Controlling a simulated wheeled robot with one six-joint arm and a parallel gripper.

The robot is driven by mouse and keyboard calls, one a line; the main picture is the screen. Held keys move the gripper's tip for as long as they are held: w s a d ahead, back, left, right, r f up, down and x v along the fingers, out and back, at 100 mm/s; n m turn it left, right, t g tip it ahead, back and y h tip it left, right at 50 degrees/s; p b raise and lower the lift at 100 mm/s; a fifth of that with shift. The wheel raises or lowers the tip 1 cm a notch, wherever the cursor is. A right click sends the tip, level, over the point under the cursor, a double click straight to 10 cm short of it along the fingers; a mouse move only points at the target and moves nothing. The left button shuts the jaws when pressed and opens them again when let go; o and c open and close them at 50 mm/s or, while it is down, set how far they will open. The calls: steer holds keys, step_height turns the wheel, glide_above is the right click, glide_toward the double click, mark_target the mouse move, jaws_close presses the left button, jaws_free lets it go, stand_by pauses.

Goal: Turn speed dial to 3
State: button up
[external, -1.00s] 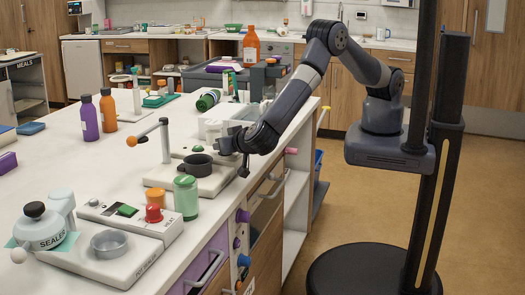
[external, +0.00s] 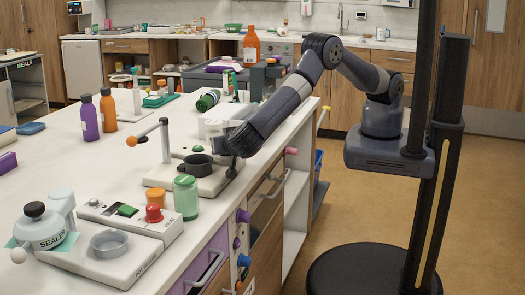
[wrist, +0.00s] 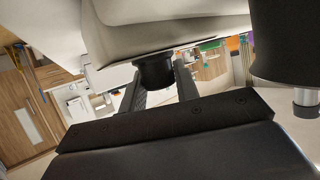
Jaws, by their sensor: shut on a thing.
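The speed dial (wrist: 153,72) is a short dark round knob on the side of a pale device, seen in the wrist view between my two fingers. My gripper (wrist: 160,84) is shut on it, one finger on each side. In the external view my gripper (external: 233,170) is low at the right edge of a white device base (external: 215,182) that carries a dark cup and a lever post with an orange ball. The dial is hidden there behind my wrist. Its markings and pointer cannot be read in either view.
A green-lidded jar (external: 186,198) and an orange-capped container (external: 157,198) stand just in front of the device. A sealer (external: 42,228) and a white unit with a red knob (external: 153,214) are nearer. Purple and orange bottles stand farther back. The floor to the right is clear.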

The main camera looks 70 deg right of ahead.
steer(key=o, duration=1)
steer(key=shift+b+v, duration=1.15)
steer(key=shift+v, duration=4.25)
steer(key=shift+w, duration=0.1)
